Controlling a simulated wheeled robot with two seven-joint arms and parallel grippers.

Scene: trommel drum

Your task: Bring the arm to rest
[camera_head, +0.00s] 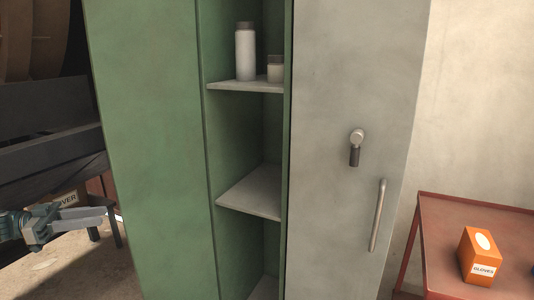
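My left gripper (92,214) is at the far left edge, low in the head view, pointing right. It is apart from the cabinet and in front of the dark machine frame. Its fingers are small and seen nearly side-on, so I cannot tell whether they are open or shut. I see nothing clearly held in it. My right arm and gripper are out of view.
A green cabinet (150,130) with a grey door (340,80) stands ahead, its shelves (255,192) exposed. A white bottle (245,53) and a small jar (275,70) stand inside. An orange gloves box (481,257) sits on a red table (440,255). A dark frame (45,115) stands left.

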